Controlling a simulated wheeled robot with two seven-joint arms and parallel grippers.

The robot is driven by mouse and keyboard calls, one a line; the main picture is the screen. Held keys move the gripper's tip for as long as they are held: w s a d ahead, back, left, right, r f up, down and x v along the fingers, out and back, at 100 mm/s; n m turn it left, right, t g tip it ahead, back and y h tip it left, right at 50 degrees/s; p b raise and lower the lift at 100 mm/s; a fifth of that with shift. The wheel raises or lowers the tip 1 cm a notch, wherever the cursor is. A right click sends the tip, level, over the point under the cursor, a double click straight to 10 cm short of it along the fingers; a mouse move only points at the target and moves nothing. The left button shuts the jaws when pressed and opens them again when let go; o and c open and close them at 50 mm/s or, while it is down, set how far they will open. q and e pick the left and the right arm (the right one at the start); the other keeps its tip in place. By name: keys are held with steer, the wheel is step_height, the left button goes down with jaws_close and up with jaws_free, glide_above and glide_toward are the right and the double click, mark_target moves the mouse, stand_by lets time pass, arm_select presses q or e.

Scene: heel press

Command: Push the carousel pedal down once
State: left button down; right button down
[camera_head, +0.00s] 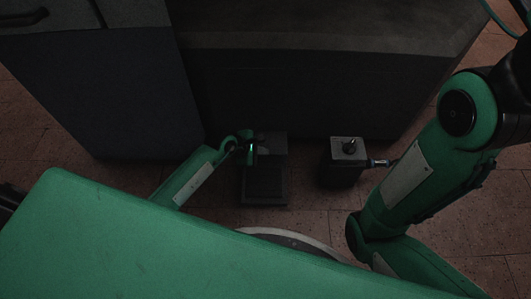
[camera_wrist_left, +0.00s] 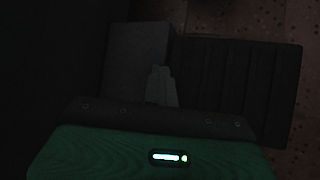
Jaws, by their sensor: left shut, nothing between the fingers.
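The pedal is a dark ribbed plate (camera_head: 264,186) on the floor, with a grey block (camera_head: 273,144) at its far end. In the left wrist view the ribbed plate (camera_wrist_left: 240,85) lies to the right and the grey block (camera_wrist_left: 137,55) left of centre. My left gripper (camera_head: 262,150) is shut and empty, over the block end of the pedal. Its closed fingers also show in the left wrist view (camera_wrist_left: 160,85), overlapping the block's edge beside the plate. I cannot tell whether they touch it. My right arm is in view at the right, but its gripper is not.
A small dark box (camera_head: 346,150) with a knob on top and a connector at its side stands right of the pedal. A large dark cabinet (camera_head: 300,95) rises just behind both. Tiled floor (camera_head: 313,225) is open in front and between them.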

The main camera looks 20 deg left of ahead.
arm_select(q)
steer(key=r+p, duration=0.3)
steer(key=r, duration=0.1)
steer(key=shift+a, duration=0.3)
steer(key=shift+w, duration=0.1)
